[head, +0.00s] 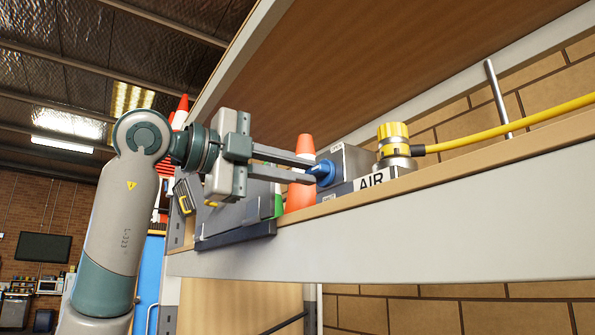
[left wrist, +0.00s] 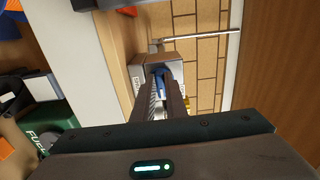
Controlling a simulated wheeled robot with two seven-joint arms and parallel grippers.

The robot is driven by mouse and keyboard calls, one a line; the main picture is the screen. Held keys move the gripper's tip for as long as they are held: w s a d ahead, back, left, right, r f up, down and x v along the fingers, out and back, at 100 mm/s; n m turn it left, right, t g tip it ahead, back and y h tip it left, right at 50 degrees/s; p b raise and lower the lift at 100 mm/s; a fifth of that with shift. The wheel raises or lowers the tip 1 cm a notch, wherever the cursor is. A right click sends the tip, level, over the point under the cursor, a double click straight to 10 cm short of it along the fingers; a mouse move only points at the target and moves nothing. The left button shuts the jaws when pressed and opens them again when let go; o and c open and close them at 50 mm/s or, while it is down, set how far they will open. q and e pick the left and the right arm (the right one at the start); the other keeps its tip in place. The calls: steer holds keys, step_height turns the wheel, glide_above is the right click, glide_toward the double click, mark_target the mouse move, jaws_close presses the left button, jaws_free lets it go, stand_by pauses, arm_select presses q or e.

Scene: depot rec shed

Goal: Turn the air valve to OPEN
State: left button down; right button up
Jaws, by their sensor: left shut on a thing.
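The air valve is a grey box (head: 350,158) on a wooden shelf, with a blue handle (head: 324,173) on the side facing my left gripper. In the left wrist view the blue handle (left wrist: 161,84) sits between the fingertips, against the grey box (left wrist: 152,64). Small white labels show on the box, too small to read surely. The handle is partly hidden by the fingers. My right gripper is not in view.
An orange cone (head: 304,150) stands just behind the fingers. A yellow fitting (head: 393,132) with a yellow hose (head: 500,122) is right of the box. A wooden panel (head: 380,60) overhangs the shelf (head: 450,195). A green FUEL container (left wrist: 45,125) is at lower left.

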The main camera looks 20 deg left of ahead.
arm_select(q)
steer(key=c, duration=1.8)
jaws_free()
steer(key=shift+s+a, duration=0.1)
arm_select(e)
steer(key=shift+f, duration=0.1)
